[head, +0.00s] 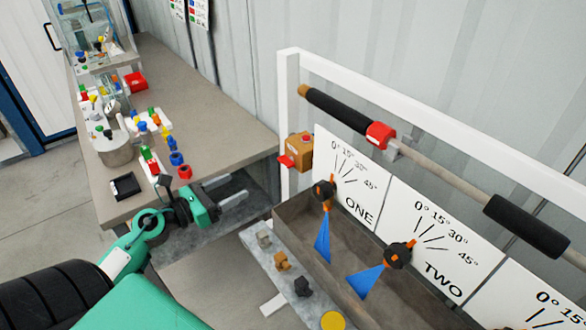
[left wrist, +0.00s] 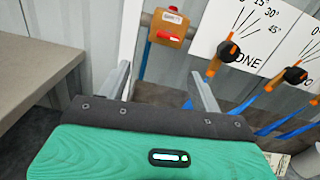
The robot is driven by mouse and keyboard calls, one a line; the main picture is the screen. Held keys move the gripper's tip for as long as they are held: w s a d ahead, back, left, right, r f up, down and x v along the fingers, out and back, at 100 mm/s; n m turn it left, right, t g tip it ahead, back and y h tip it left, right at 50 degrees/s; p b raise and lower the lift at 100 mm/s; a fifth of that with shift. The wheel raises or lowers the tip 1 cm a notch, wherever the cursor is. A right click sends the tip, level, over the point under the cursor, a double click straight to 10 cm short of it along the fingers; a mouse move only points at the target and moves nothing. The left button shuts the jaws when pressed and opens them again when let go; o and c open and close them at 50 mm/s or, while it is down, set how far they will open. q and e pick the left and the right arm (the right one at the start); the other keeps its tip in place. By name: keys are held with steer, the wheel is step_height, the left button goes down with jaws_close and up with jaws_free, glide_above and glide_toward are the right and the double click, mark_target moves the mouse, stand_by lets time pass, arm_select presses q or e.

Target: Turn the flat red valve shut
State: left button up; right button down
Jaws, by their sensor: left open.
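An orange-brown valve body (head: 299,146) with a flat red handle (head: 286,161) sits at the left post of the white frame. In the left wrist view the flat red handle (left wrist: 169,37) lies across the front of the orange body (left wrist: 165,26), ahead of the fingers. My left gripper (head: 236,190) is open and empty, left of the valve and lower in the head view, with a gap between them. In the left wrist view its two fingers (left wrist: 162,76) stand apart, with the valve beyond them. My right gripper is not in view.
A trough (head: 290,212) with blue jets and panels marked ONE and TWO (head: 424,240) stands right of the valve. A pipe with a red fitting (head: 380,134) runs above. A cluttered workbench (head: 215,125) lies at left. A plank (head: 262,262) carries small blocks.

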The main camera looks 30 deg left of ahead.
mark_target(282, 162)
arm_select(q)
steer(key=shift+m, duration=0.6)
steer(key=p+x, duration=0.1)
steer(key=x, duration=0.3)
steer(key=r+p+x, duration=0.1)
steer(key=p+x, duration=0.1)
steer(key=x, duration=0.2)
steer(key=d+p+x, duration=0.1)
steer(key=p+x, duration=0.1)
steer(key=x, duration=0.2)
steer(key=shift+w+d+r, duration=0.1)
steer(key=shift+d+r, duration=0.15)
steer(key=shift+r, duration=0.05)
steer(key=shift+w+d+f+p, duration=0.15)
steer(key=shift+w+d+p, duration=0.15)
steer(key=shift+w, duration=0.2)
steer(key=c, duration=1)
